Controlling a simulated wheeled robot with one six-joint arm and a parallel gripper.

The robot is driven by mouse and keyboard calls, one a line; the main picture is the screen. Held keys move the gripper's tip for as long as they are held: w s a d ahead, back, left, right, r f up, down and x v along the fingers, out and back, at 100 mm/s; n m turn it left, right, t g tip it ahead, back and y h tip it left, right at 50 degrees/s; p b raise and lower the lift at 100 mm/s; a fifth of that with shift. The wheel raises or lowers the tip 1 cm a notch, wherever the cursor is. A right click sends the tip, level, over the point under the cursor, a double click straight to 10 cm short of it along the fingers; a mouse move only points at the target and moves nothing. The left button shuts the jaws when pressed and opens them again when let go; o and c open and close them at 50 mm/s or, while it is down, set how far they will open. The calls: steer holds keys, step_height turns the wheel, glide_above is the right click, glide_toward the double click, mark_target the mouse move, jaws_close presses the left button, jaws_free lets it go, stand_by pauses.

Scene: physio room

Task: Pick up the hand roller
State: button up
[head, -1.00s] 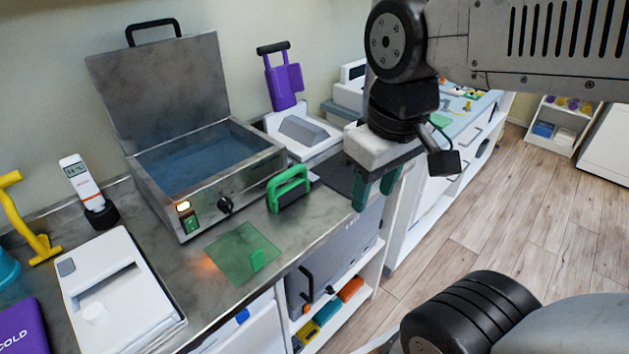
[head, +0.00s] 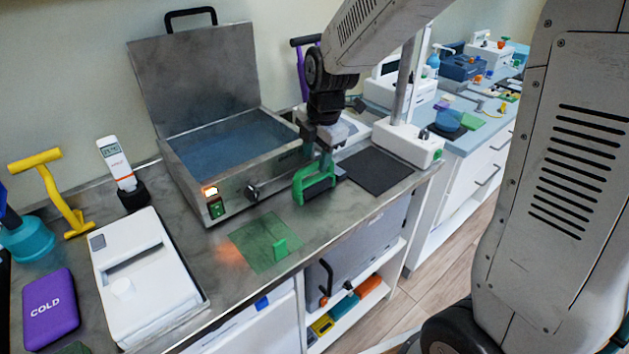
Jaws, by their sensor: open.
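The hand roller (head: 316,189) appears to be the green framed handle with a dark lower part, standing on the steel counter just right of the open metal bath. My gripper (head: 317,160) is open and pointing down, right at the roller's top bar. Its dark green fingers overlap the handle in the picture, and I cannot tell whether they touch it or straddle it. The back of the roller is partly hidden.
The metal bath (head: 238,191) with its lid up stands close on the left. A green translucent sheet (head: 256,237) lies in front. A dark mat (head: 376,171) and a white-based post (head: 408,143) stand to the right. The counter's front edge is near.

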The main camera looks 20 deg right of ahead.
mark_target(310, 166)
steer(key=f, duration=0.1)
steer(key=w+f, duration=0.1)
steer(key=f, duration=0.1)
steer(key=a+f, duration=0.1)
steer(key=f, duration=0.1)
steer(key=shift+w+f, duration=0.15)
steer(key=shift+w, duration=0.15)
jaws_close()
